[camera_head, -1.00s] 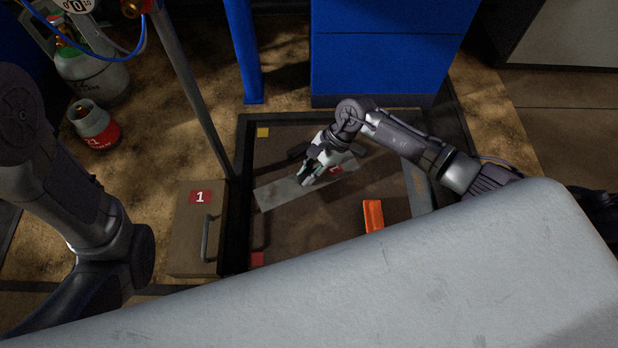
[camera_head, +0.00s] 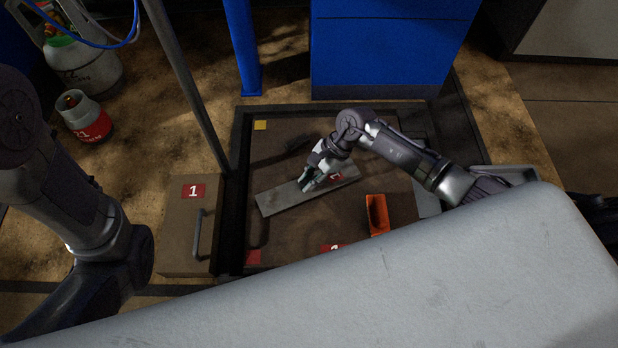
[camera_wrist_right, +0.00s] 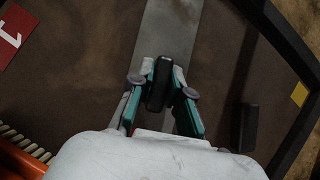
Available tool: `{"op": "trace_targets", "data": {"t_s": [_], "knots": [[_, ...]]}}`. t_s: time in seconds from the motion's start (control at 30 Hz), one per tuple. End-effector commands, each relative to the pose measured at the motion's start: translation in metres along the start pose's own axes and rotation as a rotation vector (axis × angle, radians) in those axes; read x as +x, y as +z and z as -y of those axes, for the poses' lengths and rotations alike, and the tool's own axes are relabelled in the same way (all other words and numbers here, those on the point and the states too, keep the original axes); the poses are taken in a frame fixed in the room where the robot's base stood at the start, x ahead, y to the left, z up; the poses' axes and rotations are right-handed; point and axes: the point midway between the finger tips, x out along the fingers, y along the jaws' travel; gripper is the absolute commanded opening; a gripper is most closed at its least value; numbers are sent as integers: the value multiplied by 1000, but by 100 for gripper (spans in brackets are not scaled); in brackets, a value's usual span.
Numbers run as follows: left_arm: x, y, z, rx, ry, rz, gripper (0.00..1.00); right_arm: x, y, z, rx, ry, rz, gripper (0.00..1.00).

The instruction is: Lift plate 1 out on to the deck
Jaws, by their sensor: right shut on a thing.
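A long grey metal plate (camera_head: 282,199) lies at a slant over the brown floor inside the dark frame. A red label (camera_head: 336,177) shows near its right part, its number partly hidden. My right gripper (camera_head: 308,182) is over the middle of this plate. In the right wrist view the right gripper (camera_wrist_right: 166,92) is shut on the plate's black handle (camera_wrist_right: 158,82), and the grey plate (camera_wrist_right: 168,30) runs away beyond it. How far the plate is above the floor, I cannot tell. My left arm is at the left edge; its gripper is out of view.
A brown panel with a red "1" label and handle (camera_head: 180,235) lies left of the frame. An orange brush (camera_head: 377,213) lies right of the plate. A blue post (camera_head: 243,50), a blue cabinet (camera_head: 390,50) and gas bottles (camera_head: 86,118) stand behind.

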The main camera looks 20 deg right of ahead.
Motion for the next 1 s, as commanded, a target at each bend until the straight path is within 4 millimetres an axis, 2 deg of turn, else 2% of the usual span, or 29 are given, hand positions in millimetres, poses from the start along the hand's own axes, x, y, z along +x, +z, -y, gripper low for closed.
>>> {"op": "trace_targets", "data": {"t_s": [0.97, 1.0], "knots": [[-10, -4, -2, 0, 0, 0, 40, 10, -6, 0, 0, 0, 2, 0], [-9, -3, -2, 0, 0, 1, 40, 9, -5, 0, 0, 0, 2, 24]]}}
